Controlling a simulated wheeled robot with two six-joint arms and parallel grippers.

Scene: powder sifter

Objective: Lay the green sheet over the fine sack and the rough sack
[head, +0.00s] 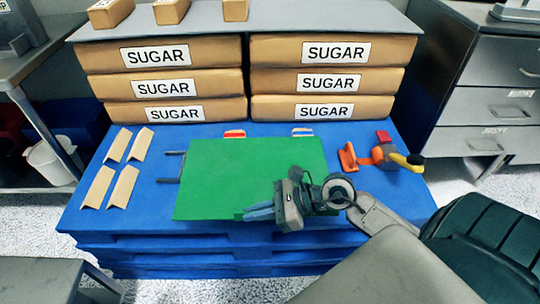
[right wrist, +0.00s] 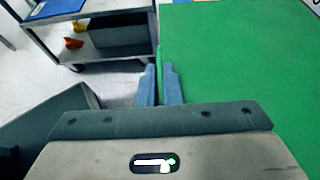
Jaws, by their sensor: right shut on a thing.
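The green sheet (head: 250,170) spreads over the middle of the blue pallet top. My right gripper (head: 258,212) is at the sheet's near edge and shut on it. In the right wrist view the edge of the green sheet (right wrist: 159,62) runs between the fingers (right wrist: 159,85). Behind the sheet's far edge, a red-marked end (head: 234,133) and a pale end (head: 302,131) of two small things show. I cannot tell whether they are the fine sack and the rough sack; the sheet hides what is under it. My left gripper is not in view.
Stacked sugar bags (head: 165,82) stand behind, under a grey shelf (head: 225,20). Tan pieces (head: 118,145) lie left on the pallet (head: 75,213). Two dark bars (head: 174,152) stick out left of the sheet. An orange tool (head: 348,155) and a yellow-handled thing (head: 407,159) lie at right.

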